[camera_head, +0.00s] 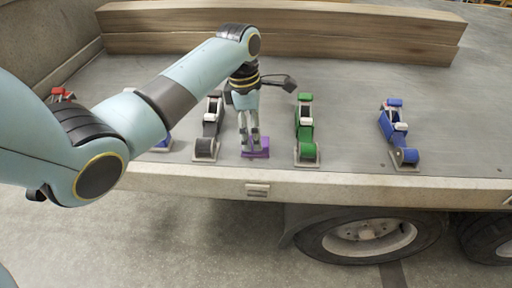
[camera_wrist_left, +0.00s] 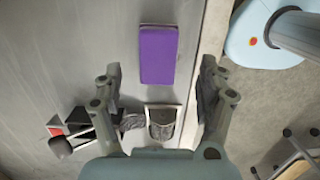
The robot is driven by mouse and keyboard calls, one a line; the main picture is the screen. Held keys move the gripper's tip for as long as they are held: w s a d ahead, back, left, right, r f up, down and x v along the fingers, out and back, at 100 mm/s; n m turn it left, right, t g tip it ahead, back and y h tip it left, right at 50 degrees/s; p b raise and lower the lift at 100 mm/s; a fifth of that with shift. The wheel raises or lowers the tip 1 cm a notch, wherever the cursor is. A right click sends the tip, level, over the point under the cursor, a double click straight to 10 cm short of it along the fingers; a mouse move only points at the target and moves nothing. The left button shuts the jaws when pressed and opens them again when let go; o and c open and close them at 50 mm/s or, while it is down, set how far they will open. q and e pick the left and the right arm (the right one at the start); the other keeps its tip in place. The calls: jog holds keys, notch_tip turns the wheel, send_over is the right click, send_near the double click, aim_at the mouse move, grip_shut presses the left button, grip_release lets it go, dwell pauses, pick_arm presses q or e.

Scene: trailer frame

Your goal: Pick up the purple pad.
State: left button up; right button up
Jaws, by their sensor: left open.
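The purple pad (camera_head: 262,150) lies flat on the trailer bed near its front edge, between a black clamp-like device and a green one. In the left wrist view the purple pad (camera_wrist_left: 158,54) is a plain rectangle lying ahead of the fingers, in line with the gap between them. My left gripper (camera_head: 250,148) points down at the pad in the head view and partly hides it. In the left wrist view the left gripper (camera_wrist_left: 160,88) has its fingers spread wide with nothing between them. My right gripper does not show.
A black device (camera_head: 209,130) stands left of the pad and a green device (camera_head: 306,130) stands right. A blue device (camera_head: 399,133) is farther right. Wooden beams (camera_head: 290,30) lie along the back. The trailer edge (camera_head: 340,187) runs along the front, above a wheel (camera_head: 365,237).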

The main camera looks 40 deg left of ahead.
pick_arm(q)
jog(key=f, duration=0.1)
jog(key=f+b, duration=0.1)
jog(key=f, duration=0.3)
jog(key=shift+w+d, duration=0.2)
jog(key=shift+w, duration=0.05)
jog(key=c, duration=1.3)
